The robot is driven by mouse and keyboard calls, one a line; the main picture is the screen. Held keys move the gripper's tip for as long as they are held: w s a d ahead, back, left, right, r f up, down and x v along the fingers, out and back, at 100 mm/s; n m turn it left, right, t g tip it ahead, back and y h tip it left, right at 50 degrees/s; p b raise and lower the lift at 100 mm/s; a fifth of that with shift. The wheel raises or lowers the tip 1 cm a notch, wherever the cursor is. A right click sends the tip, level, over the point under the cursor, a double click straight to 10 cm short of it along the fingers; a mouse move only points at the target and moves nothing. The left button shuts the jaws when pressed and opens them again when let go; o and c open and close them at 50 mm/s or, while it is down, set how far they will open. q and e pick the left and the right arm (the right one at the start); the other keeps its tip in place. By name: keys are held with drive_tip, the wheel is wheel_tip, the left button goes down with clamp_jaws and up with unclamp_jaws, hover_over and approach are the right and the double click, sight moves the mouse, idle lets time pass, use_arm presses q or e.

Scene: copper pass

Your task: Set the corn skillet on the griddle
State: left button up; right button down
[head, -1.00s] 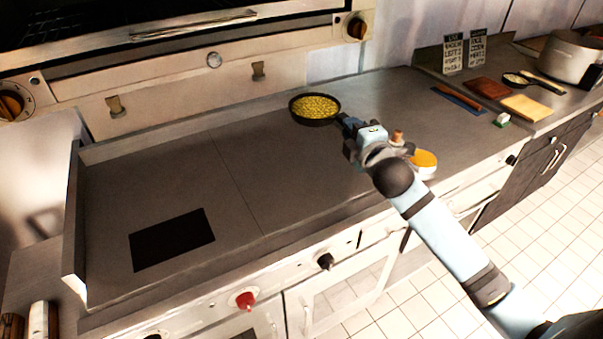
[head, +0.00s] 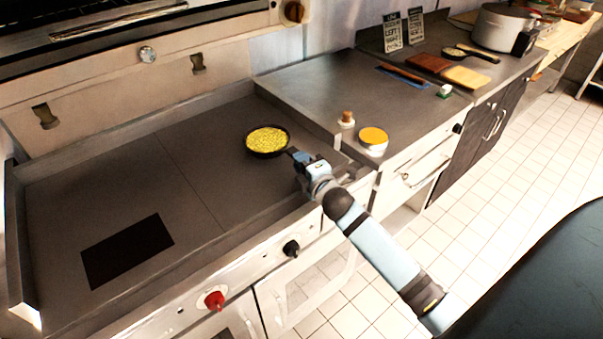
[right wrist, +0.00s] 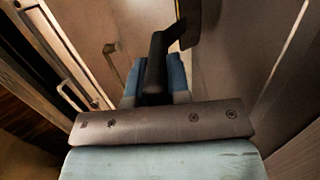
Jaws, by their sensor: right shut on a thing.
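The corn skillet (head: 267,140) is a small black pan full of yellow corn, at the right part of the griddle (head: 195,170) in the head view. My right gripper (head: 298,158) is shut on its handle, at the pan's lower right. In the right wrist view the dark handle (right wrist: 157,65) stands between the blue fingers, and most of the pan is out of sight. The pan looks level over the griddle's surface; I cannot tell whether it touches. A black rectangle (head: 127,250) marks the griddle's left front. My left gripper is not in view.
Right of the griddle, a counter (head: 310,90) holds a small bottle (head: 347,119) and a yellow-topped round container (head: 373,138). Farther along are boards (head: 464,77), two signs (head: 403,30) and a large pot (head: 503,27). Red (head: 214,300) and black knobs line the front. Most of the griddle is clear.

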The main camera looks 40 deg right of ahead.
drive_tip(key=shift+f, duration=1.75)
drive_tip(key=shift+f, duration=0.15)
drive_tip(key=c, duration=1.1)
unclamp_jaws()
